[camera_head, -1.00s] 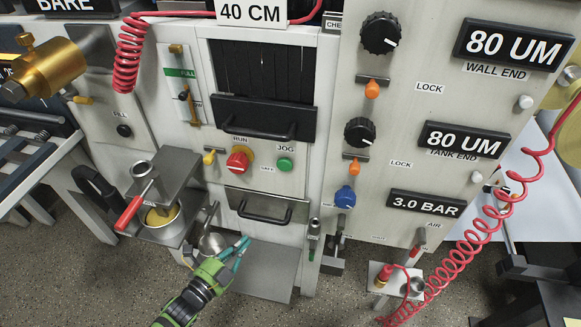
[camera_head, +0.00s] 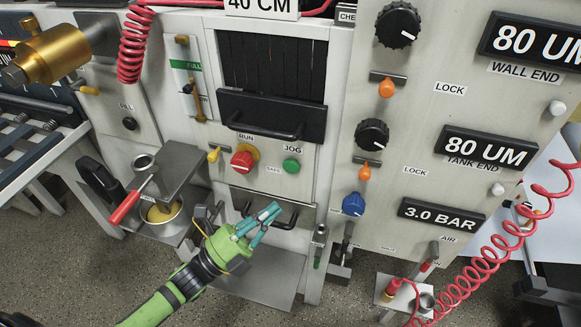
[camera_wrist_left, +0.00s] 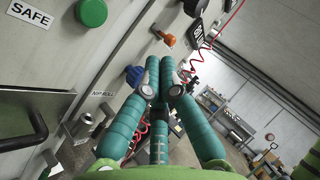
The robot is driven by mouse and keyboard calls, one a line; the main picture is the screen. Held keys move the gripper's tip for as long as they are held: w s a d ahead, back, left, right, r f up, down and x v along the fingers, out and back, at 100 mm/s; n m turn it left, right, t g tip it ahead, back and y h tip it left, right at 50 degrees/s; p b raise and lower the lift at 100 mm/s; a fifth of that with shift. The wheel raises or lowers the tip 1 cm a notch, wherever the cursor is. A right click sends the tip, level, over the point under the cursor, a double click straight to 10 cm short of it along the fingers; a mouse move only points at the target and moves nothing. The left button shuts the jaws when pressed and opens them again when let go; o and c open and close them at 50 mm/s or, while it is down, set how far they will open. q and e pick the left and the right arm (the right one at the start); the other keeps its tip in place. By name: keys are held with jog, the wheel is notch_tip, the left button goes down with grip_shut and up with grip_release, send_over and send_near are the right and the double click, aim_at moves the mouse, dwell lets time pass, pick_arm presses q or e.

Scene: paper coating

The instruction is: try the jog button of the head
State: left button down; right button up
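The green round jog button (camera_head: 291,166) sits under the JOG label on the front panel of the head, to the right of the red run knob (camera_head: 242,160). In the left wrist view a green button (camera_wrist_left: 91,12) shows at the upper left, beside the SAFE label. My left gripper (camera_head: 274,210) is below the jog button, in front of the lower drawer handle, and apart from the button. Its teal fingers (camera_wrist_left: 159,62) are drawn together at the tips in the wrist view, with nothing seen between them. My right gripper is not in view.
A black handle (camera_head: 265,128) juts out above the buttons. A yellow-tipped lever (camera_head: 213,155) is left of the run knob. Black dials, orange lock levers and a blue knob (camera_head: 353,204) stand on the panel at right. A pot (camera_head: 162,214) stands at left.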

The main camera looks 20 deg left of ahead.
pick_arm(q)
jog(key=b, duration=0.3)
send_near(296, 167)
jog(key=w+d+r, duration=0.1)
jog(key=d+r, duration=0.1)
jog(key=d, duration=0.2)
jog(key=shift+w+r+b, duration=0.2)
jog(key=shift+w, duration=0.25)
jog(key=shift+w+r+b, duration=0.2)
jog(key=shift+w, duration=0.25)
jog(key=shift+w, duration=0.1)
jog(key=shift+w+b, duration=0.3)
dwell(0.3)
jog(key=shift+w+b, duration=0.3)
jog(key=shift+w, duration=0.15)
dwell(0.6)
dwell(0.4)
jog(key=shift+s+p, duration=0.4)
jog(key=shift+s, duration=0.5)
